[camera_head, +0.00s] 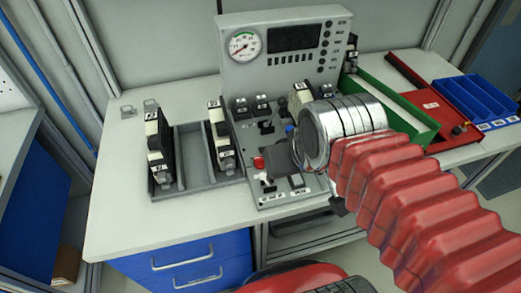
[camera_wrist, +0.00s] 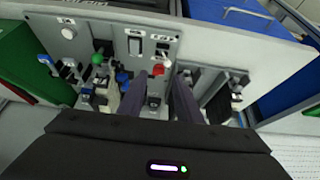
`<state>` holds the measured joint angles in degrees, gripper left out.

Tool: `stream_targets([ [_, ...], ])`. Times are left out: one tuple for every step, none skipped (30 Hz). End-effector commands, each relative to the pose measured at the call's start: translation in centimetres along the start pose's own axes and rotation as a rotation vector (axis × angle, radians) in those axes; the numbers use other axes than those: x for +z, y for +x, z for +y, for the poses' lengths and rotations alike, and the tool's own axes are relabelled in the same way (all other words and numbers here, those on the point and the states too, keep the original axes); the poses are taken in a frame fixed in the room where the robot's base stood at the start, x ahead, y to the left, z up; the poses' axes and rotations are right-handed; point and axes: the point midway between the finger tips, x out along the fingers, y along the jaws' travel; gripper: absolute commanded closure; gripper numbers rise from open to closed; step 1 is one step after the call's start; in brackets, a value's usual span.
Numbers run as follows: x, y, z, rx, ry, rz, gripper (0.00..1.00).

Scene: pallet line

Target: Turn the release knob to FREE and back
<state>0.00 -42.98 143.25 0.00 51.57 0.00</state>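The control fixture (camera_head: 276,75) stands on the bench, with a gauge on its upright panel and several knobs and switches on its base. A red knob (camera_head: 258,163) and a blue knob (camera_head: 290,130) show there. In the wrist view I see the red knob (camera_wrist: 158,70), the blue knob (camera_wrist: 122,78) and a green knob (camera_wrist: 102,46). My gripper (camera_wrist: 155,97) has two dark fingers apart, with a small black fitting (camera_wrist: 153,102) in the gap. I cannot tell whether they touch it. The labels are too small to read, so I cannot tell which is the release knob.
A grey rack (camera_head: 198,182) with black-and-white modules stands left of the fixture. A green tray (camera_head: 395,112), a red box (camera_head: 432,105) and blue bins (camera_head: 480,98) lie to the right. The bench's left front (camera_head: 120,215) is clear.

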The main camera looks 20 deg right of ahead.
Motion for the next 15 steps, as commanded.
stream_targets([
  [0.0,0.0,0.0,0.0,0.0,0.0,0.69],
  [0.0,0.0,0.0,0.0,0.0,0.0,0.69],
  [0.0,0.0,0.0,0.0,0.0,0.0,0.69],
  [0.0,0.0,0.0,0.0,0.0,0.0,0.69],
  [0.0,0.0,0.0,0.0,0.0,0.0,0.69],
  [0.0,0.0,0.0,0.0,-0.001,0.0,0.69],
  [-0.1,0.0,0.0,0.0,-0.003,-0.001,0.69],
  [-0.1,0.0,0.0,0.0,-0.007,-0.002,0.69],
  [-0.2,0.0,0.0,0.0,-0.016,-0.005,0.69],
  [-0.4,0.0,0.0,0.0,-0.025,-0.008,0.69],
  [-0.5,0.0,0.0,0.0,-0.037,-0.012,0.69],
  [-0.8,0.1,-0.1,-0.001,-0.059,-0.021,0.69],
  [-1.0,0.1,-0.3,-0.002,-0.08,-0.028,0.69],
  [-1.2,0.2,-0.4,-0.003,-0.104,-0.035,0.69],
  [-1.6,0.3,-0.4,-0.004,-0.14,-0.047,0.69],
])
